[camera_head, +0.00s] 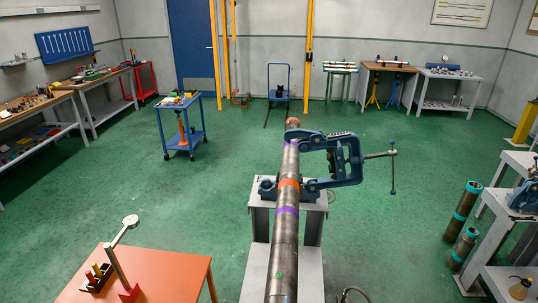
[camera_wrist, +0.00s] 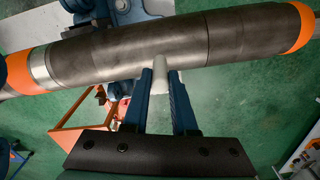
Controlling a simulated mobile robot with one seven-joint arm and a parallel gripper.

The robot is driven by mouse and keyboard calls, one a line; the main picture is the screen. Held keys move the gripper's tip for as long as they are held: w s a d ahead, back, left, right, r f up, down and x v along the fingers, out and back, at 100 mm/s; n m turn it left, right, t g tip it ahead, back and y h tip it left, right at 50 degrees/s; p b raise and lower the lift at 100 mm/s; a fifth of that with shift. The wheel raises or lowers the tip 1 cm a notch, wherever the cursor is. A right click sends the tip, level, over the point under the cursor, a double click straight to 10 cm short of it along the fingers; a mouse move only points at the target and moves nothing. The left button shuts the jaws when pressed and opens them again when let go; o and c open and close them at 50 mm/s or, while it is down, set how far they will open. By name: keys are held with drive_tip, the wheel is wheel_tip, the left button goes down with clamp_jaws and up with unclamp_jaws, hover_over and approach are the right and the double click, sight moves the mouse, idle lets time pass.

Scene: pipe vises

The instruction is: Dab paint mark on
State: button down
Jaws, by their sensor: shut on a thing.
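A dark steel pipe (camera_head: 285,240) runs away from me in the head view, with orange and purple bands and a small green spot (camera_head: 278,274) on its near part. The blue pipe vise (camera_head: 345,165) is around it, its yoke swung out to the right. In the wrist view the pipe (camera_wrist: 130,50) crosses the top, with orange bands near both ends. My gripper (camera_wrist: 163,78) is shut on a pale grey round-ended tool (camera_wrist: 161,63). Its tip meets the pipe's lower edge in the picture; I cannot tell whether they touch. My gripper does not show in the head view.
An orange table (camera_head: 180,265) stands at the near left, with a dark holder (camera_head: 97,278) of coloured items and a lamp-like stand (camera_head: 130,255). A blue cart (camera_head: 182,135) is farther left. Upright pipes (camera_head: 462,210) and grey shelves stand at the right. Green floor lies open between.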

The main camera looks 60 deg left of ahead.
drive_tip(key=shift+f, duration=0.4)
idle(1.4)
drive_tip(key=shift+r, duration=3.55)
drive_tip(key=shift+f, duration=0.1)
